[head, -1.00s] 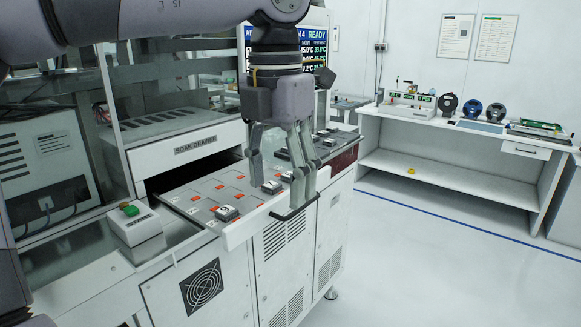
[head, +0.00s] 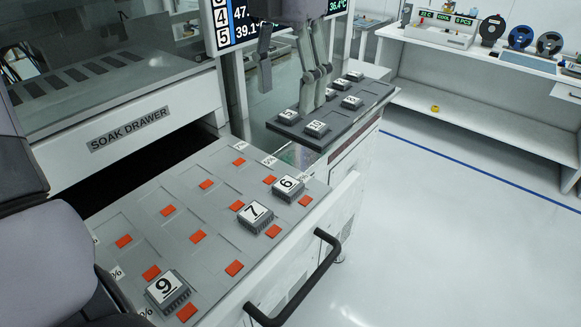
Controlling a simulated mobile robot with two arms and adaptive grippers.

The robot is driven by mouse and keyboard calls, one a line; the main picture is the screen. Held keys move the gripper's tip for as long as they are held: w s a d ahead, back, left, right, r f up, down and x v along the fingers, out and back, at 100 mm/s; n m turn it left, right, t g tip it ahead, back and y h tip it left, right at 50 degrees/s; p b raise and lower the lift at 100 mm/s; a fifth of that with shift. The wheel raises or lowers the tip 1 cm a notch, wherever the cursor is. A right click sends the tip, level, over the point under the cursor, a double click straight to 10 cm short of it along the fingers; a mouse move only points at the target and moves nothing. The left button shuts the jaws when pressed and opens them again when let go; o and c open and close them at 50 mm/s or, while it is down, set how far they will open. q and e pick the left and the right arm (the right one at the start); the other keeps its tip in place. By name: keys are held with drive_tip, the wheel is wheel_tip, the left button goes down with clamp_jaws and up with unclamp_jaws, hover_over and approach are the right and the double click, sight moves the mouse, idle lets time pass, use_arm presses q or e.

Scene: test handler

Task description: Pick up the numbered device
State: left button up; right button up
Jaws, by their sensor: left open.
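The open soak drawer (head: 215,165) holds three dark numbered devices with white labels: device 9 (head: 168,289) near the front left, device 7 (head: 255,214) in the middle, and device 6 (head: 288,187) behind it to the right. My left gripper (head: 291,88) is at the top centre, its fingers apart and pointing down, with nothing visible between them. It appears above and behind the drawer devices, beside the dark tray (head: 352,112) with several more numbered devices. One finger overlaps that tray in the picture; I cannot tell its height. My right gripper is not in view.
The drawer's black handle (head: 302,292) sticks out at the front. A display screen (head: 240,25) stands behind the gripper. A white bench (head: 480,50) with spools is at the back right. The floor at right is clear.

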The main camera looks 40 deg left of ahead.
use_arm(q)
drive_tip(key=p, duration=0.1)
hover_over(288, 185)
wheel_tip(288, 185, down, 5)
drive_tip(key=f, duration=0.4)
drive_tip(key=f+p, duration=0.1)
drive_tip(key=shift+w+a+f, duration=0.3)
drive_tip(key=shift+f, duration=0.3)
drive_tip(key=shift+s+d+f+p, duration=0.1)
drive_tip(key=shift+f+p, duration=0.15)
drive_tip(key=shift+p, duration=0.15)
wheel_tip(288, 185, down, 4)
drive_tip(key=shift+s+d+f+p, duration=0.1)
drive_tip(key=shift+d+p, duration=0.05)
drive_tip(key=shift+p, duration=0.85)
drive_tip(key=shift+f, duration=0.25)
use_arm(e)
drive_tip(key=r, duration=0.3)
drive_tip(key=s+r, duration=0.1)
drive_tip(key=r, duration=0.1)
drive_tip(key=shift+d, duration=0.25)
use_arm(q)
drive_tip(key=shift+c, duration=0.3)
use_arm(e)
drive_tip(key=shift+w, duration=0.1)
